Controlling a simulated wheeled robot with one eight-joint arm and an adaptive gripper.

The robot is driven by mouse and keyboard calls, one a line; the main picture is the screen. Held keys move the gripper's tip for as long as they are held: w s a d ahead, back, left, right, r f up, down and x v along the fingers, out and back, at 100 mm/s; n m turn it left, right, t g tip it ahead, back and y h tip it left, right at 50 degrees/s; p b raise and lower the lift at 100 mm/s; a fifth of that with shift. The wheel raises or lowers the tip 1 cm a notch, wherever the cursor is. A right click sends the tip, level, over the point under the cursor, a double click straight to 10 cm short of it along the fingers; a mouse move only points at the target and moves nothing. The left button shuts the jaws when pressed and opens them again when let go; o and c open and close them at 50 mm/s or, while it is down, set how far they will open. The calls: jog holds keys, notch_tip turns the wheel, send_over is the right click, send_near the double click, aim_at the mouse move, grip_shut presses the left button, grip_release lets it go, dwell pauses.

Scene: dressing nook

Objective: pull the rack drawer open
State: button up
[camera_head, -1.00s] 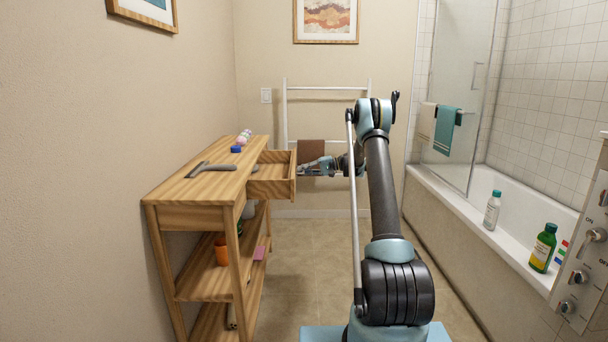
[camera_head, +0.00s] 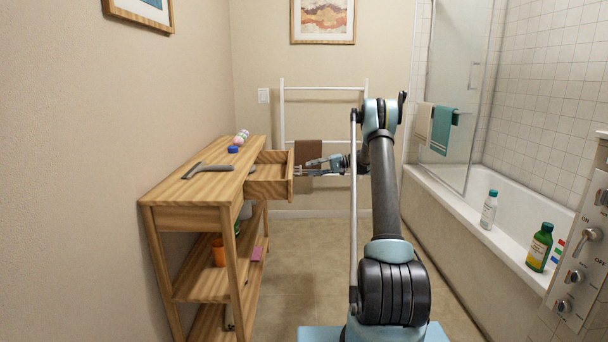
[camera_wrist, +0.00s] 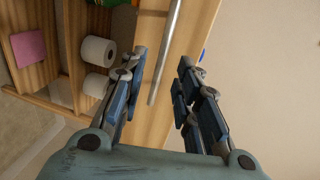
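The wooden rack (camera_head: 222,217) stands against the left wall. Its top drawer (camera_head: 270,182) is pulled out to the right, with its empty-looking inside showing. My gripper (camera_head: 303,167) is just right of the drawer front. In the wrist view my gripper (camera_wrist: 160,82) is open, its two fingers spread. The drawer's silver bar handle (camera_wrist: 167,50) runs between and beyond the fingertips, with a gap to the fingers. The wooden drawer front (camera_wrist: 152,30) shows behind the handle.
A squeegee (camera_head: 207,170) and a blue item (camera_head: 233,149) lie on the rack top. Paper rolls (camera_wrist: 98,51) and a pink item (camera_wrist: 29,48) are on the lower shelves. A towel rack (camera_head: 324,88) is behind; the bathtub (camera_head: 450,207) is right. The floor between is clear.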

jog(key=shift+d+r, duration=0.15)
jog(key=shift+d, duration=0.75)
jog(key=shift+d+r, duration=0.2)
jog(key=shift+d, duration=0.75)
jog(key=shift+d+r, duration=0.15)
jog(key=shift+d, duration=0.75)
